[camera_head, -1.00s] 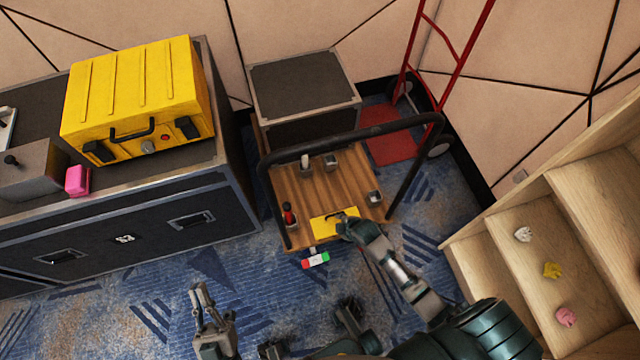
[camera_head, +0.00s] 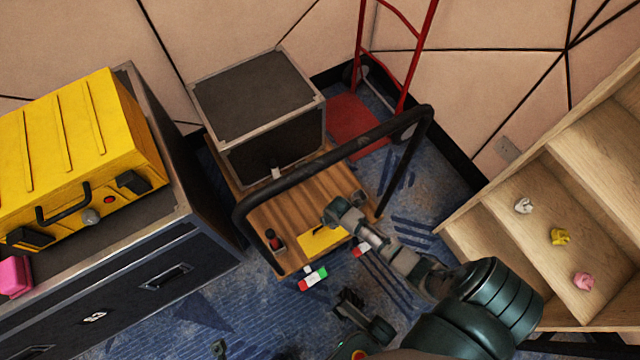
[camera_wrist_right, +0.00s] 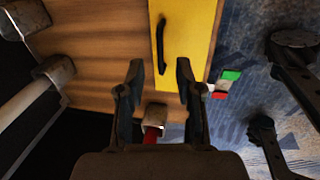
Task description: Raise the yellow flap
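The yellow flap (camera_head: 322,240) lies flat in the front edge of the wooden cart deck. Its black handle (camera_wrist_right: 162,45) shows on it in the right wrist view, where the flap (camera_wrist_right: 190,38) runs down from the top. My right gripper (camera_head: 338,210) is over the deck at the flap's upper right side and hides part of it. In the right wrist view its two fingers (camera_wrist_right: 159,75) are apart and empty, with the handle beyond the gap between them. Only a small tip, apparently my left gripper (camera_head: 220,347), shows at the bottom edge.
The cart's black rail (camera_head: 330,165) arches over the deck (camera_head: 290,212). A dark box (camera_head: 258,105) stands at the deck's back. A green, white and red block (camera_head: 312,278) is by the front edge. Wooden steps (camera_head: 500,250) stand right, a yellow case (camera_head: 75,150) left.

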